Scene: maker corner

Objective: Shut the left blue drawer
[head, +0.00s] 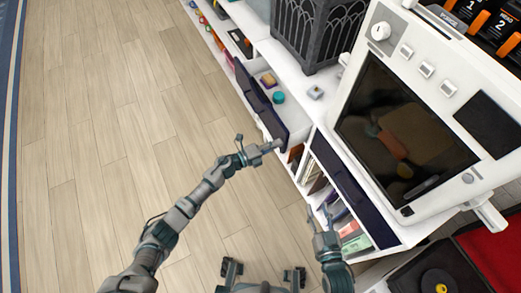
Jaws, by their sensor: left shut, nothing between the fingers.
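The left blue drawer (257,103) stands pulled out from the white cabinet, its dark blue front facing the floor side. Inside it are a teal round item (278,97) and a small yellow and purple item (268,79). My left gripper (275,145) is shut and empty at the near end of the drawer front; I cannot tell whether it touches it. A second dark blue drawer front (342,178), nearer and to the right, sits flush in the cabinet. My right gripper (318,214) is open and empty beside the lower shelves.
A white machine with a dark window (400,125) and a dark lattice-sided box (318,30) stand on the cabinet. Open shelves (318,180) below hold books and boxes. The wooden floor (110,120) to the left is clear.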

